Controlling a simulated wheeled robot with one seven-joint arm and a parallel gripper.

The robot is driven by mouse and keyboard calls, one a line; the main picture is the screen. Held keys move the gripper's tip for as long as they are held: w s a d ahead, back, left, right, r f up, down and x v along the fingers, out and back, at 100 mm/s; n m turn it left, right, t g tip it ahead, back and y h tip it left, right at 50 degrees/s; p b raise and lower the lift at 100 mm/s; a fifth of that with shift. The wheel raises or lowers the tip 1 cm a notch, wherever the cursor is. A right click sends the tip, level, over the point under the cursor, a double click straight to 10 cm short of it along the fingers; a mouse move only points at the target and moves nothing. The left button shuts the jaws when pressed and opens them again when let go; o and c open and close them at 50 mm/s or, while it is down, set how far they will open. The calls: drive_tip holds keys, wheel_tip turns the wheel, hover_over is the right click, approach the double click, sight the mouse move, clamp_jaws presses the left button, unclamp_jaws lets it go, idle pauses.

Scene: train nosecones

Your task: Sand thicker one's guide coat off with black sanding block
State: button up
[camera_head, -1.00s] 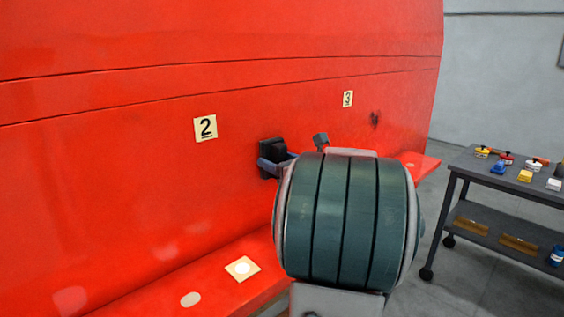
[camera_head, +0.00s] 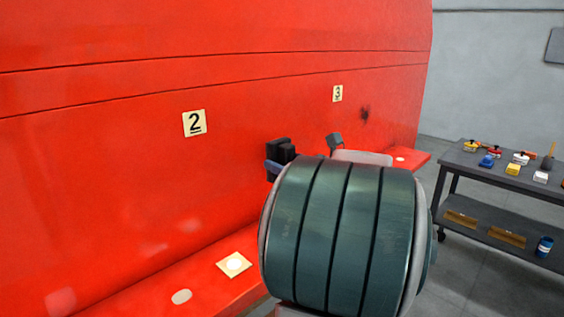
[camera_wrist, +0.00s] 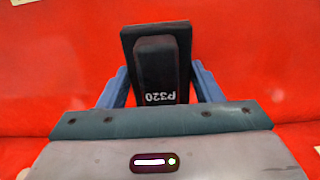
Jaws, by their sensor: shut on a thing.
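My gripper (camera_wrist: 158,95) is shut on the black sanding block (camera_wrist: 156,55), which is marked P320. The block also shows in the head view (camera_head: 280,151), close in front of the red nosecone (camera_head: 270,100). I cannot tell whether its face touches the red surface. Tag 2 (camera_head: 194,123) is left of the block and tag 3 (camera_head: 337,93) is to its right. A dark smudge (camera_head: 365,114) lies just right of tag 3. Pale patches (camera_head: 150,248) show low on the nosecone. My arm hides the surface below and right of the block.
A red ledge (camera_head: 205,285) runs along the bottom, with a pale square carrying a light spot (camera_head: 234,264) and a pale round spot (camera_head: 181,297). A grey cart (camera_head: 480,167) with several small coloured tools stands at the right. Grey floor is open between.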

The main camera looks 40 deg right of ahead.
drive_tip(key=s, duration=0.3)
drive_tip(key=shift+d, duration=0.1)
idle(0.3)
idle(0.4)
